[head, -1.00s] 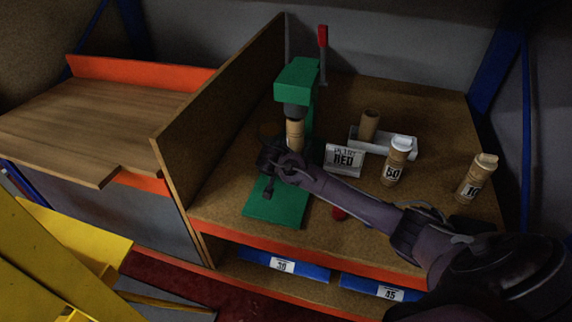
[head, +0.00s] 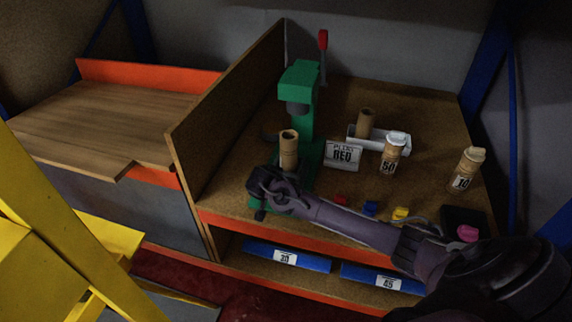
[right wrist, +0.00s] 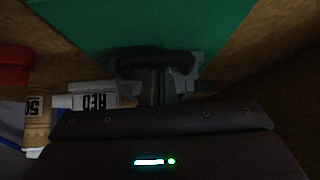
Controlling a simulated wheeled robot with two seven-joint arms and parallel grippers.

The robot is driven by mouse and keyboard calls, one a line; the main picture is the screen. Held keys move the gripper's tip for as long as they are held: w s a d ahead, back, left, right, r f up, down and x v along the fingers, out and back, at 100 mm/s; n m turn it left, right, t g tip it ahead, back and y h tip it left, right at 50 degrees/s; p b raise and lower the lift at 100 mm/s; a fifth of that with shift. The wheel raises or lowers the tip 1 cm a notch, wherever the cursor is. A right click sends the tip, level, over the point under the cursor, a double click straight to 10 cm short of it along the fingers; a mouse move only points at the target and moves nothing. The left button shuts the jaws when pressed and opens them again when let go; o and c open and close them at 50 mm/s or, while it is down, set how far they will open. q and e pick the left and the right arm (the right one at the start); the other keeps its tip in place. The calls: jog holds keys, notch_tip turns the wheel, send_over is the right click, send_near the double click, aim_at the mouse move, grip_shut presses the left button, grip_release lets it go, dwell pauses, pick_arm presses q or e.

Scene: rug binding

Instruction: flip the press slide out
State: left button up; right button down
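The green press (head: 300,85) stands on the bench with its red-tipped lever (head: 323,42) upright. A tan cylinder (head: 288,150) stands in front of and below the press head, clear of it. The slide under the cylinder is mostly hidden by my right arm. My right gripper (head: 264,190) is low over the front of the press base, just in front of the cylinder. In the right wrist view the gripper (right wrist: 160,85) is at a dark bar (right wrist: 155,62) against the green base; its grip on the bar is unclear. My left gripper is out of view.
A white sign reading RED (head: 343,155), a tube marked 50 (head: 391,155) and another tube (head: 467,168) stand to the right. Small red, blue (head: 371,207) and yellow (head: 400,213) pieces lie near the front edge. A wooden partition (head: 225,125) stands left.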

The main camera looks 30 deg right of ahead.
jog(key=s+a+p, duration=0.1)
jog(key=s+a, duration=0.2)
jog(key=shift+a, duration=0.3)
jog(key=shift+s+a+p, duration=0.35)
jog(key=shift+s+a, duration=0.3)
jog(key=shift+a, duration=0.05)
jog(key=shift+s+a+f, duration=0.1)
jog(key=shift+f, duration=0.05)
jog(key=shift+a+f, duration=0.1)
jog(key=shift+s, duration=0.1)
